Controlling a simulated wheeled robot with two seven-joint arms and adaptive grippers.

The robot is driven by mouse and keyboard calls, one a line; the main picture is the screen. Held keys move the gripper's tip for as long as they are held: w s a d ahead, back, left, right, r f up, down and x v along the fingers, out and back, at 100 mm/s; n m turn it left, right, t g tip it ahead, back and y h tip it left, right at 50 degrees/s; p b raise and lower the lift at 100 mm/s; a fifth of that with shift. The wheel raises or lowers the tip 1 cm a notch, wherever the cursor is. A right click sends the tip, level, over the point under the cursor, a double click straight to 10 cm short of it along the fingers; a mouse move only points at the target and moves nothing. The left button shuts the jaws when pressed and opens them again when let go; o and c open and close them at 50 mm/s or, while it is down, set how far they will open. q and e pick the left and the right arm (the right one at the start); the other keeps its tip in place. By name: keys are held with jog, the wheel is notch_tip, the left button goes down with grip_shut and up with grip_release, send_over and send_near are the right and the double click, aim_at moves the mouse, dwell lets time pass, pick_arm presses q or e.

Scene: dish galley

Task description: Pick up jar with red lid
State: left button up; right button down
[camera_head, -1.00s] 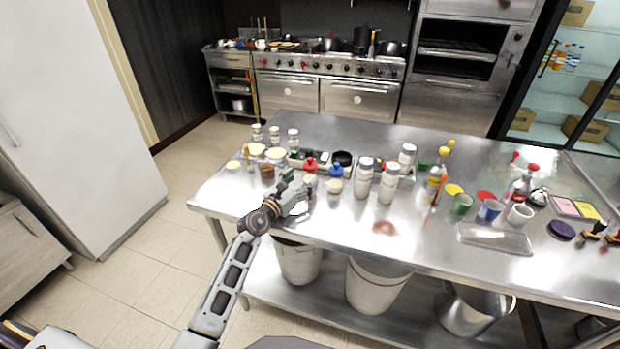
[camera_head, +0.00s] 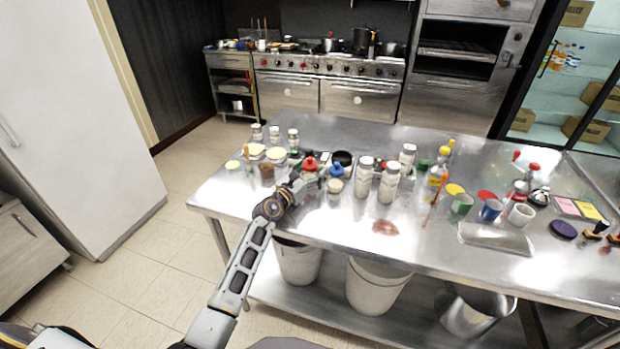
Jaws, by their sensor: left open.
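A jar with a red lid (camera_head: 310,164) stands on the steel table (camera_head: 400,246), left of a jar with a blue lid (camera_head: 336,171). My left gripper (camera_head: 309,183) is open, low over the table at the near side of the red-lidded jar. The gripper hides the lower part of that jar, and I cannot tell whether the fingers touch it. My right gripper is not in view.
A small pale-lidded jar (camera_head: 334,187) stands close to the right of the gripper, and a brown jar (camera_head: 267,172) to its left. White shaker bottles (camera_head: 388,183) stand further right. A clear tray (camera_head: 495,238) lies at the right front.

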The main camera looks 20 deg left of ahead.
aim_at(308, 160)
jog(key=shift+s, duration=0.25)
pick_arm(q)
jog(key=c, duration=1.3)
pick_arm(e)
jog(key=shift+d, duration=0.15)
pick_arm(q)
jog(key=shift+r, duration=0.2)
